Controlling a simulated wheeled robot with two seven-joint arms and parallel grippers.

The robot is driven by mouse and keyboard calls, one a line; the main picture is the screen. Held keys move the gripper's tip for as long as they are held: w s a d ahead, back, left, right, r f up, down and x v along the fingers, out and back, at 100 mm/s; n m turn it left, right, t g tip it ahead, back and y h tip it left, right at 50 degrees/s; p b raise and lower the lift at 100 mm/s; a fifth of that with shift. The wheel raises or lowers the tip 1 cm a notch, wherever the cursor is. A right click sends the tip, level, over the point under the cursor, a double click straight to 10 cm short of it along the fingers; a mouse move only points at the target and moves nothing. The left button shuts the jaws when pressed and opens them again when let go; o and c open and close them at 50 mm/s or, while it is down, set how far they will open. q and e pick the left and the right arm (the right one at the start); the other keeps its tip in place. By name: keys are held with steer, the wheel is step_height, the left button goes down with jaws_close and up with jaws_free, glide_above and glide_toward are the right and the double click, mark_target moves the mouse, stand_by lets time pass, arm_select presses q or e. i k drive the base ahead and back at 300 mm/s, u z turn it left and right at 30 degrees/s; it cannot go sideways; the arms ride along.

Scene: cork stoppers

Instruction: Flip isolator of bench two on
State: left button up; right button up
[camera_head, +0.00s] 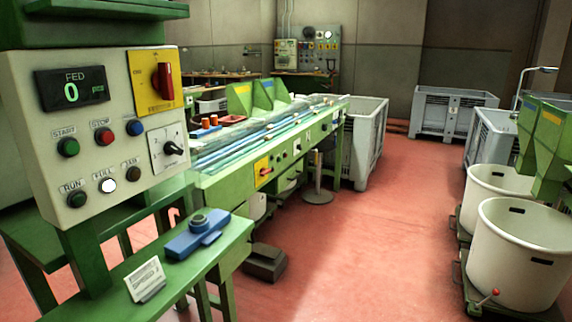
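A near control panel (110,125) carries a red rotary isolator handle (163,82) on a yellow plate (143,88); the handle stands upright. On the front of the long green bench (225,190) is a second yellow plate (259,179) with a small red handle (265,171), which looks roughly horizontal. No label legible here tells which is bench two. The near display reads FED 0 pcs. A black rotary knob (173,148) sits below the near isolator. Neither of my grippers is in view.
A near green table (215,245) holds a blue device (197,238) and a small card (144,277). A dark pedal (265,262) and a post (318,180) stand on the floor. White tubs (520,255) stand at right, grey crates (365,135) behind. The red floor between is clear.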

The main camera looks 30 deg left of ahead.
mark_target(263, 173)
steer(key=u, duration=0.35)
steer(key=i, duration=2.55)
steer(key=u, duration=1.15)
steer(key=i, duration=0.45)
steer(key=u, duration=0.45)
